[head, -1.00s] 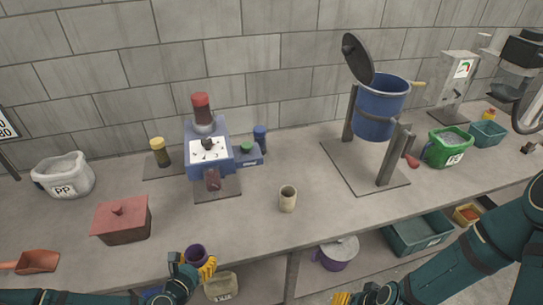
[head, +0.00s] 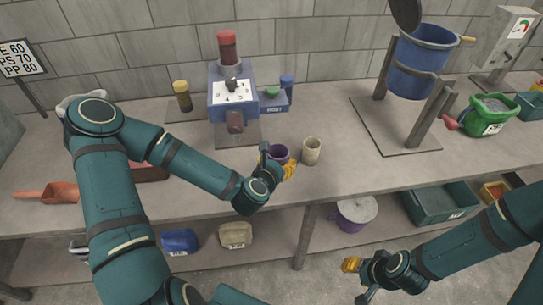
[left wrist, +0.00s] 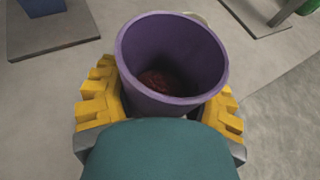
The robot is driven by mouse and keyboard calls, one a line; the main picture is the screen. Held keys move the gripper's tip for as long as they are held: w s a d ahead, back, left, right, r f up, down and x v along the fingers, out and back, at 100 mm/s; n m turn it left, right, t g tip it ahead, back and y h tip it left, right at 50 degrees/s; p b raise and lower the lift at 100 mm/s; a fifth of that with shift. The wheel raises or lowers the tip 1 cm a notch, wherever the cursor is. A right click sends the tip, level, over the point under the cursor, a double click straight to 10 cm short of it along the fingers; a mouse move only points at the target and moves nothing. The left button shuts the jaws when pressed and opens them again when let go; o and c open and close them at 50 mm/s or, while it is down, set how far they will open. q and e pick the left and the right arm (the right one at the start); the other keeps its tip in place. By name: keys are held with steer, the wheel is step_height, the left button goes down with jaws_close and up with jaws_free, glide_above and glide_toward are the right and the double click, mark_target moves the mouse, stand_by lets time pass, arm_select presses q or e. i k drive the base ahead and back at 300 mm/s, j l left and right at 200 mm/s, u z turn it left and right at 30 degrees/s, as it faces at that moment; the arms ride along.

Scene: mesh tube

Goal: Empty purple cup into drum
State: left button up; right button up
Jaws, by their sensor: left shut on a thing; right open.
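The purple cup (head: 279,153) is upright in my left gripper (head: 278,166), whose yellow fingers are shut on its sides. In the left wrist view the cup (left wrist: 172,60) has reddish-brown material at its bottom, and my left gripper (left wrist: 165,105) clasps it from both sides. The drum (head: 423,65) is blue and open-topped, hung on a stand at the back right, with its dark lid (head: 405,12) raised. The cup is left of the drum and lower. My right gripper (head: 358,280) is open and empty, low in front of the bench.
A beige cup (head: 312,150) stands just right of the purple cup. A blue machine (head: 233,95) is behind it. A green bucket (head: 490,115) is right of the drum stand (head: 395,128). The bench between beige cup and stand is clear.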

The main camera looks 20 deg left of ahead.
mark_target(419, 58)
steer(key=i+l+u, duration=0.25)
steer(key=l, duration=0.4)
steer(key=i+l+u, duration=0.1)
steer(key=i+l, duration=0.15)
steer(key=l, duration=0.15)
steer(key=i+l+u, duration=0.15)
steer(key=l, duration=0.2)
steer(key=i+l+u, duration=0.1)
steer(key=l, duration=0.25)
